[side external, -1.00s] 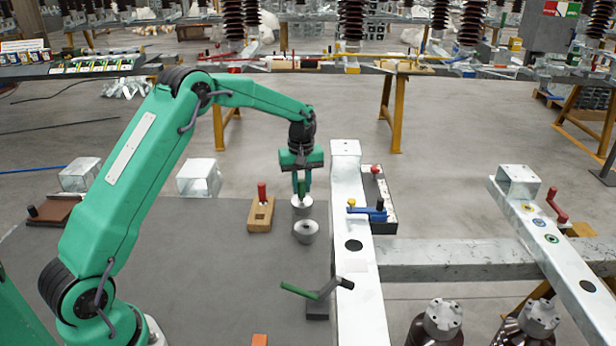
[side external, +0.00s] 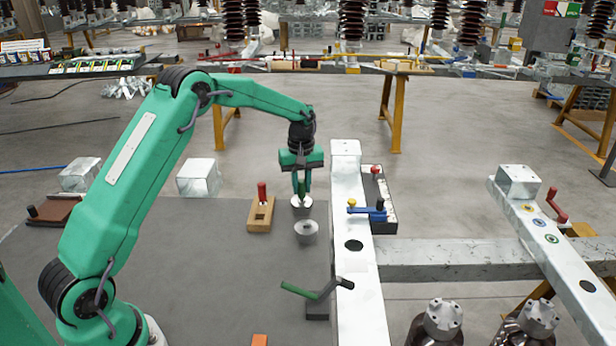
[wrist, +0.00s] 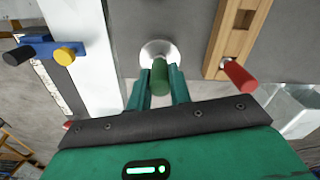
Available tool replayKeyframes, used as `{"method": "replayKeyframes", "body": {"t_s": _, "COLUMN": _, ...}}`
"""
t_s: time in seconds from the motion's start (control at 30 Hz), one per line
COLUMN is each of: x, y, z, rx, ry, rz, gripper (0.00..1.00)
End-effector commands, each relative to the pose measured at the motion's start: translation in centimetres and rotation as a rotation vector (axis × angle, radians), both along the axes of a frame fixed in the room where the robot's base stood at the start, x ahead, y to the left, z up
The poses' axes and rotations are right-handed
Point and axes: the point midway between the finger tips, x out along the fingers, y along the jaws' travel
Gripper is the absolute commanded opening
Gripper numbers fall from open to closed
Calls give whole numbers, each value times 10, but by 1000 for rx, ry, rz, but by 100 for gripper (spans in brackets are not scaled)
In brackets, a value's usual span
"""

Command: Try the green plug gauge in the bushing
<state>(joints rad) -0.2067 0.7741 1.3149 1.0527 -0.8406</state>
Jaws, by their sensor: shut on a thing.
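My gripper (side external: 302,188) is shut on the green plug gauge (side external: 301,187) by its handle and holds it upright. In the wrist view the green handle (wrist: 159,76) is between my two fingers (wrist: 159,90). A round silvery metal piece (side external: 303,203) is directly beneath the gauge, and its pale rim (wrist: 153,48) shows behind the handle in the wrist view. A second grey round piece (side external: 306,232) stands just in front in the side view. I cannot tell which of them is the bushing. The gauge's lower end is hidden, so its depth is unclear.
A wooden block (side external: 259,225) holding a red-handled pin (side external: 262,191) stands close left. A white beam (side external: 354,265) with a blue clamp (side external: 372,212) is close right. A green-handled lever (side external: 299,290) is in front. The grey table left of the block is mostly clear.

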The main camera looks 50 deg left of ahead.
Motion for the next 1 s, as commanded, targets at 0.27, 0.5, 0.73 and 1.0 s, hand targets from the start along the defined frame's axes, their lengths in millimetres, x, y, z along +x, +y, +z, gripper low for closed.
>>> {"method": "replayKeyframes", "body": {"t_s": 0.27, "x": 1, "y": 0, "z": 8, "rx": 1, "ry": -3, "rz": 0, "gripper": 0}}
{"method": "replayKeyframes", "body": {"t_s": 0.5, "x": 0, "y": 0, "z": 16, "rx": 0, "ry": -1, "rz": 0, "gripper": 0}}
{"method": "replayKeyframes", "body": {"t_s": 0.73, "x": 1, "y": 0, "z": 25, "rx": 1, "ry": -3, "rz": 0, "gripper": 0}}
{"method": "replayKeyframes", "body": {"t_s": 1.0, "x": 1, "y": 0, "z": 34, "rx": 1, "ry": -3, "rz": 0, "gripper": 0}}
